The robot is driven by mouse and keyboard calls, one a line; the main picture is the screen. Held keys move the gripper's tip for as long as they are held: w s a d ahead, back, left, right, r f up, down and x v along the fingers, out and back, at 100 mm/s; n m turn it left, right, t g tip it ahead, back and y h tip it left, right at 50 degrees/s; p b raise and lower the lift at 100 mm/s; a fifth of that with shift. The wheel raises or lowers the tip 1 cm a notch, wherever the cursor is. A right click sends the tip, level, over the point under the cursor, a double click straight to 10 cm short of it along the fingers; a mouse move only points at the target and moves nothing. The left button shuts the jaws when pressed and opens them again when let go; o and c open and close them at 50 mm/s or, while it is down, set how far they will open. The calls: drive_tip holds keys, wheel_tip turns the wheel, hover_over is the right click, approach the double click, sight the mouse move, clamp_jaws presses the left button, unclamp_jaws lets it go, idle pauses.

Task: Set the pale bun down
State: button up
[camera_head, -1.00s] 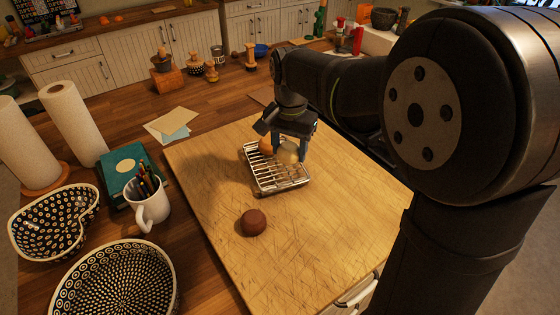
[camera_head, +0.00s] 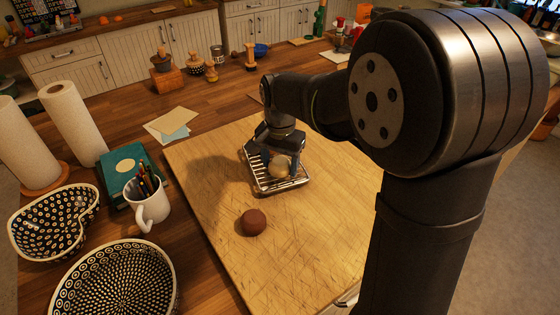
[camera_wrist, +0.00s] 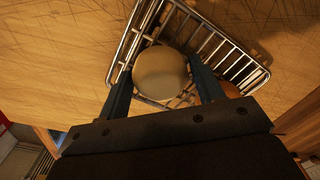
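The pale bun (camera_head: 279,168) is between the fingers of my gripper (camera_head: 281,164), low over the metal wire rack (camera_head: 284,187). In the wrist view, the pale bun (camera_wrist: 160,73) has a finger against each side, and my gripper (camera_wrist: 160,70) looks shut on it. The wire rack (camera_wrist: 232,56) shows below and around it. I cannot tell whether the bun's underside touches the wires. An orange-brown bun (camera_wrist: 230,89) shows partly beside the right finger in the wrist view; my gripper hides it in the head view.
A dark brown bun (camera_head: 253,222) lies on the wooden board (camera_head: 300,250) in front of the rack, with bare board around it. A mug of pencils (camera_head: 150,200), a teal box (camera_head: 122,170) and patterned bowls (camera_head: 115,285) stand to the left.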

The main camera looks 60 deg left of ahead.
sight(280, 161)
drive_tip(key=shift+o, duration=0.8)
wheel_tip(280, 161, up, 12)
drive_tip(key=shift+r, duration=0.2)
wheel_tip(280, 161, down, 12)
drive_tip(key=shift+f, duration=0.1)
drive_tip(key=shift+r, duration=1.9)
